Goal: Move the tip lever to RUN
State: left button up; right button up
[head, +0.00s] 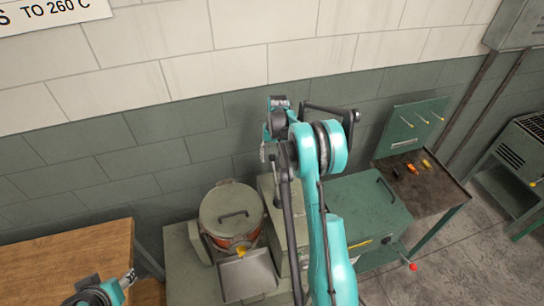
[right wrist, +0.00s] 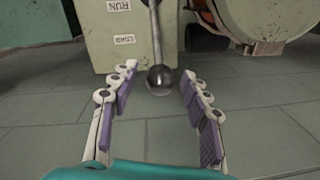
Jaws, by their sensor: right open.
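The tip lever (right wrist: 155,35) shows in the right wrist view as a metal rod with a dark, shiny ball knob (right wrist: 160,82) at its lower end. It stands beside a pale green housing (right wrist: 105,50) with a RUN label (right wrist: 118,5) at the top and a LOAD label (right wrist: 124,39) below. The knob is nearer LOAD in that picture. My right gripper (right wrist: 158,74) is open, its purple-padded fingers on either side of the knob, with gaps showing. In the head view my right arm covers the lever. My left gripper (head: 127,279) is at the lower left, its opening unclear.
A round lidded pot (head: 231,207) and a metal tray (head: 247,276) are left of my right arm. A green box (head: 358,213) and a red-knobbed handle (head: 411,267) are right of it. A wooden table (head: 75,255) stands at left.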

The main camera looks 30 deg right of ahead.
jog(key=shift+f, duration=0.15)
grip_shut()
jog(key=shift+s+a+t+b, duration=0.15)
jog(key=shift+s+t+b, duration=0.15)
jog(key=shift+s, duration=0.2)
jog(key=s+a+r+t+h+b, duration=0.1)
jog(key=s+r+t+b, duration=0.1)
jog(key=s, duration=0.4)
jog(key=shift+s+a+r+t+b, duration=0.15)
jog(key=shift+a+r+t+b, duration=0.2)
jog(key=shift+t, duration=0.45)
jog(key=shift+d+f, duration=0.1)
jog(key=shift+f, duration=0.05)
grip_release()
